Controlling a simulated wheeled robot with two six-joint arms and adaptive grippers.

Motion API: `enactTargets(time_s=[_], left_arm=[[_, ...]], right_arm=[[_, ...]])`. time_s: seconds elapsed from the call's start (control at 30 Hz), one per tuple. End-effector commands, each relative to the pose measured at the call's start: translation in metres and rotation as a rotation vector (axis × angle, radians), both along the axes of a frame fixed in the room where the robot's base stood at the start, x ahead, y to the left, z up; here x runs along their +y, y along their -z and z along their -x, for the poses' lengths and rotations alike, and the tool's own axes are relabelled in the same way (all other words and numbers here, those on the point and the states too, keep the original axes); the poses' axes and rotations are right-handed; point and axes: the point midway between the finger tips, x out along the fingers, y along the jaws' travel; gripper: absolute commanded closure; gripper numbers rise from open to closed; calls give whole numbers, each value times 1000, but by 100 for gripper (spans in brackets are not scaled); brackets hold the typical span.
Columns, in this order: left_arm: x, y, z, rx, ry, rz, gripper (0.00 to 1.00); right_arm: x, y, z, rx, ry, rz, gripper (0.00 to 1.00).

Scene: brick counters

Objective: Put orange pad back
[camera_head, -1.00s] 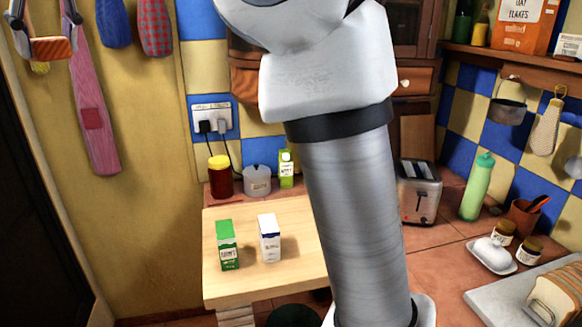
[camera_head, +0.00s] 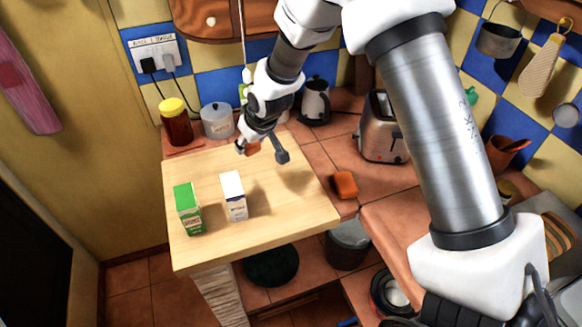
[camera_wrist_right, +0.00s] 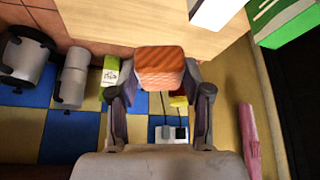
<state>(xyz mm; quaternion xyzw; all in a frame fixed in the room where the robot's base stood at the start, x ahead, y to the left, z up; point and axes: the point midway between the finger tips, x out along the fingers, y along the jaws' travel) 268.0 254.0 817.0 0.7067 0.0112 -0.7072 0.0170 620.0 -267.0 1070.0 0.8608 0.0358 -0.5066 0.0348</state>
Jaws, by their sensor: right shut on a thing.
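An orange pad (camera_wrist_right: 160,62) with a ridged face sits between the fingertips of my right gripper (camera_wrist_right: 160,95) in the right wrist view. In the head view my right gripper (camera_head: 262,151) is above the back of the light wooden table (camera_head: 235,248), and only a small part of the held pad (camera_head: 252,148) shows between its fingers. Another orange block (camera_head: 345,184) lies on the tiled counter just right of the table. My left gripper is not in view.
A green carton (camera_head: 188,210) and a white carton (camera_head: 233,196) stand on the table. Behind are a yellow-lidded jar (camera_head: 176,124), a grey pot (camera_head: 217,121) and a dark kettle (camera_head: 315,101). A toaster (camera_head: 383,128) stands right. The table's front right is clear.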

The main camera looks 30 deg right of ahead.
Motion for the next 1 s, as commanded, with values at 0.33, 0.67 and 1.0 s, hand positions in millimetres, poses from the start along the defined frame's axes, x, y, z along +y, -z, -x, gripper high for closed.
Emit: enactTargets(time_s=[0.33,0.67,1.0], left_arm=[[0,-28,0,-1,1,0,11],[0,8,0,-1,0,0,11],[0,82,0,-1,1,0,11]], right_arm=[[20,114,169,13,-57,-26,89],[7,131,188,-17,-54,-30,89],[-8,132,168,-13,-58,-22,89]])
